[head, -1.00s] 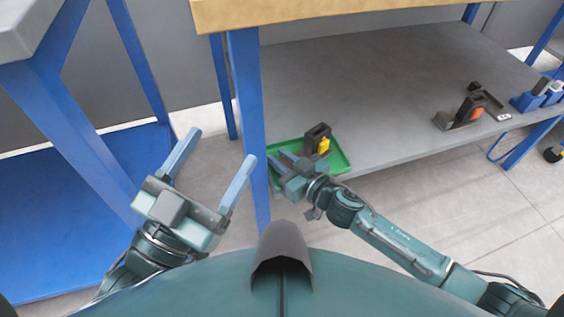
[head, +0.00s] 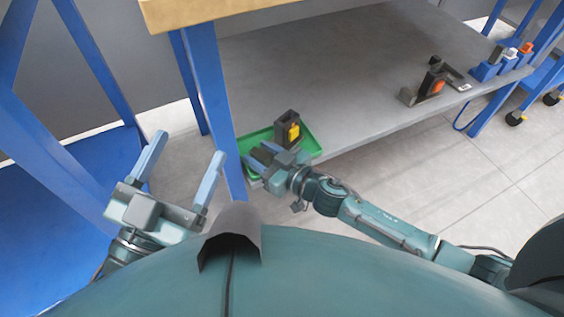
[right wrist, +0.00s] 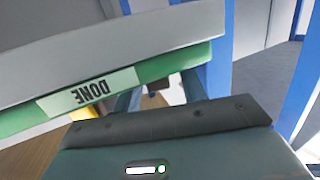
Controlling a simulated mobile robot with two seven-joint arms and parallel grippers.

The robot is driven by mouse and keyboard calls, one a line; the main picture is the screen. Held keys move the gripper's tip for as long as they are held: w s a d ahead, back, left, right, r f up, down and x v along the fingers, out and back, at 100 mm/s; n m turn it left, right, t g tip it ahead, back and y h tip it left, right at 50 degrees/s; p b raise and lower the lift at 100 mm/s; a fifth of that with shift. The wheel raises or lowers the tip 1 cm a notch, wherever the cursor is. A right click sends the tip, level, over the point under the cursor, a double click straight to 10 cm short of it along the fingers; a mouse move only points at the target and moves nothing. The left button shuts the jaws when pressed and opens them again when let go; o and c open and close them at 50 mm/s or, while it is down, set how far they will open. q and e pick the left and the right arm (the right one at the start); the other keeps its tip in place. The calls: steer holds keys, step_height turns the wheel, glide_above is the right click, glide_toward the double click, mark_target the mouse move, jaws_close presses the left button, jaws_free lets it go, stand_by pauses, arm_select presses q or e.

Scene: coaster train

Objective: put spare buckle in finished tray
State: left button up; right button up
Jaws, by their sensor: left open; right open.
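The green tray (head: 311,147) sits on the front left corner of the lower shelf. Its DONE label (right wrist: 88,92) appears upside down in the right wrist view. A dark buckle with a yellow part (head: 285,122) stands upright in the tray; a bit of yellow (right wrist: 84,113) also shows in the right wrist view. My right gripper (head: 256,157) is open at the tray's front left side, apart from the buckle. I cannot tell whether its fingers touch the tray. My left gripper (head: 186,160) is open and empty, left of the table leg.
A dark buckle with an orange part (head: 433,84) lies farther right on the grey shelf (head: 340,80). Blue holders (head: 497,64) stand at its right end. A blue table leg (head: 213,110) rises between my grippers. The shelf's middle is clear.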

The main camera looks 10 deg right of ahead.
steer(key=p+v, duration=0.1)
steer(key=v, duration=0.8)
steer(key=shift+s+d+p, duration=0.2)
steer(key=shift+p, duration=0.2)
